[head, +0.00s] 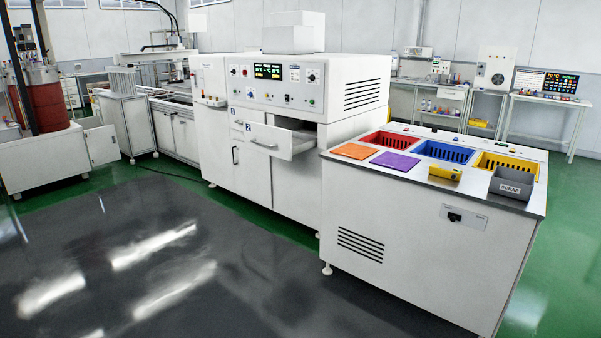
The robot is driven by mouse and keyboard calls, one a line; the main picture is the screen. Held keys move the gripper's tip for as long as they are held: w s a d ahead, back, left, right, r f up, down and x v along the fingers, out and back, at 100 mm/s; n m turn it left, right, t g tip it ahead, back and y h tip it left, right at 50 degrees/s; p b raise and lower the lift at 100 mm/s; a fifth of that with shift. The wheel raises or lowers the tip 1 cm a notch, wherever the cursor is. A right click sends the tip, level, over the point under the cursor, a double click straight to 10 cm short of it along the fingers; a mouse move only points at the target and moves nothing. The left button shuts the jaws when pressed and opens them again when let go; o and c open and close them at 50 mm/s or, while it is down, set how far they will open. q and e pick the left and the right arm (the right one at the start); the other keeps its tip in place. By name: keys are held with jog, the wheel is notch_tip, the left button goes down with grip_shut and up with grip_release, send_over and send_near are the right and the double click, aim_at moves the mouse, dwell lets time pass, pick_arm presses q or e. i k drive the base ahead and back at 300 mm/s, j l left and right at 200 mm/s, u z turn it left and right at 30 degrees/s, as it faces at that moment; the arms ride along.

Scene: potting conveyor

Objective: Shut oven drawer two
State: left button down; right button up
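The white oven (235,96) stands in the middle of the head view, with a control panel and a lit green display on its upper front. Neither of my grippers is in view.
A white bench (415,245) stands right of the oven, with red (387,143), blue (445,151) and yellow (506,163) bins and a grey scrap box (512,186). The dark grey floor (180,260) in front of the oven is clear.

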aim_at(283, 144)
jog(key=i+j+u, duration=0.1)
jog(key=i+u, duration=0.4)
jog(key=i, duration=1.35)
jog(key=i+j+z, duration=0.1)
jog(key=i+z, duration=0.15)
jog(key=i, duration=0.4)
jog(key=i+j+z, duration=0.25)
jog(key=i, duration=0.35)
jog(key=i+j+z, duration=0.25)
jog(key=i, duration=0.35)
jog(key=i+j+z, duration=0.25)
jog(key=i+j, duration=0.2)
jog(key=i, duration=0.15)
